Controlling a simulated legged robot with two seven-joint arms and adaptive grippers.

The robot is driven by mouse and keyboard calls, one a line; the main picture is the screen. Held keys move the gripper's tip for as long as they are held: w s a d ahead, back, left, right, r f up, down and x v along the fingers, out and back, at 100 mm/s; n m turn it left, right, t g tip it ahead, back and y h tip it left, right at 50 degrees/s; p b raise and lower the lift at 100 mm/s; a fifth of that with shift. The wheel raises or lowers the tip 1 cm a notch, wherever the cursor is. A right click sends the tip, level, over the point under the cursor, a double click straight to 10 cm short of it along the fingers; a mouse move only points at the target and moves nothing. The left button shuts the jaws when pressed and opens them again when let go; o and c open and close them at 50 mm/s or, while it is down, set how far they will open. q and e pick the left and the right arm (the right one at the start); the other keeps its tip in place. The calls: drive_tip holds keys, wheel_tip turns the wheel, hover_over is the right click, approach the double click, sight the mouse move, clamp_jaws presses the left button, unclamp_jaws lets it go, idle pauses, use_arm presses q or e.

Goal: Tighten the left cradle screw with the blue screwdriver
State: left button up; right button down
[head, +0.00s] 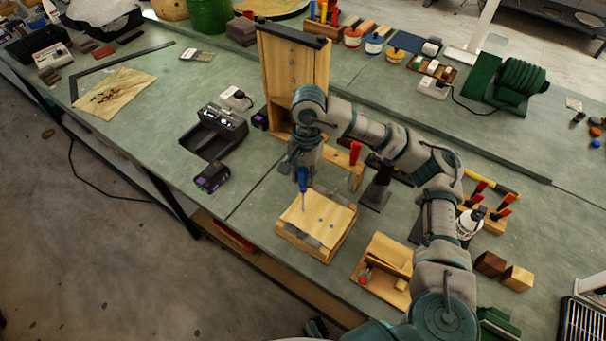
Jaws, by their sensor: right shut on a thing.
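The wooden cradle (341,218) sits near the front edge of the green bench, with grey strips at its sides. A few small dark screw heads show on its top face. The blue screwdriver (303,181) points down over the left part of the cradle. Its thin shaft reaches close to the top face; I cannot tell whether the tip touches a screw. My right gripper (301,165) is above the cradle, shut on the screwdriver's handle. My left gripper is not in the head view.
A tall wooden stand (279,75) rises behind my right gripper. A black charger (217,130) and a purple-black battery (212,178) lie to the left. A wooden tray (375,291) with small parts is at the right of the cradle.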

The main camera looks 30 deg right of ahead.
drive_tip(key=shift+f+m, duration=0.1)
drive_tip(key=shift+m, duration=0.2)
